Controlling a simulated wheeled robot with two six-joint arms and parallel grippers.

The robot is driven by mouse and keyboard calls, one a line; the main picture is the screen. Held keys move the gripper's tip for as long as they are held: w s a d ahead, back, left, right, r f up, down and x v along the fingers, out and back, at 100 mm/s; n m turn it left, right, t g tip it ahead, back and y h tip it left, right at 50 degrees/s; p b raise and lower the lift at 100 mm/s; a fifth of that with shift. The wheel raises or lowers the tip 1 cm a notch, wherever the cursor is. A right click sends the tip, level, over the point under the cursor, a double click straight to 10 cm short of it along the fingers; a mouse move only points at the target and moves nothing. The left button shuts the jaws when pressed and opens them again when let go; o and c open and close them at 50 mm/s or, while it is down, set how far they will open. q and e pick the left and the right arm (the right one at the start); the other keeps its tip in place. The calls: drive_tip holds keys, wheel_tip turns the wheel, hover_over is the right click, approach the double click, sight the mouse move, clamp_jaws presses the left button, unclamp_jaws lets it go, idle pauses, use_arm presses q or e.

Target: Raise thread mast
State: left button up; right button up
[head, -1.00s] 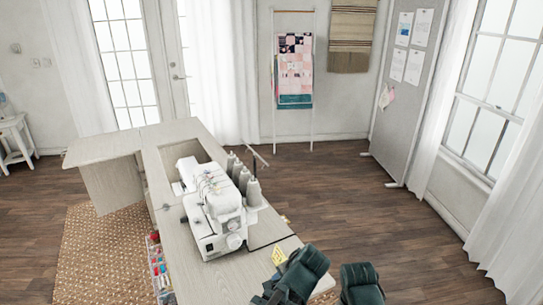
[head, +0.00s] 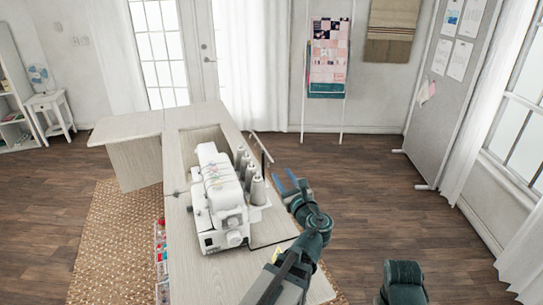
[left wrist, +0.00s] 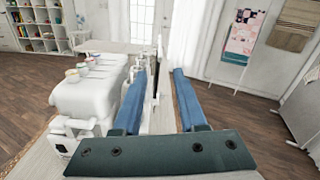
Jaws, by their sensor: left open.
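A white serger sewing machine (head: 222,195) stands on the cabinet top, with several grey thread cones (head: 257,190) along its right side. The thread mast (head: 263,150) is a thin rod with a pale slanted crossbar at its top, behind the cones. My left gripper (head: 285,182) is open, its blue fingers pointing at the mast from the right, a little apart from it. In the left wrist view, a dark upright rod (left wrist: 157,78) shows between the open fingers, nearer the left one; contact cannot be told. The machine (left wrist: 95,95) is left of the fingers. My right gripper is out of view.
The pale wood cabinet top (head: 183,225) has bare room left of the machine. A quilt rack (head: 328,70) and pinboard (head: 445,100) stand well back. Floor right of the cabinet is clear.

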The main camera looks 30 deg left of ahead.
use_arm(q)
approach(263, 147)
drive_tip(key=x, duration=0.4)
drive_tip(key=shift+w+a+f, duration=0.15)
drive_tip(key=shift+w+f, duration=0.05)
clamp_jaws()
idle(1.4)
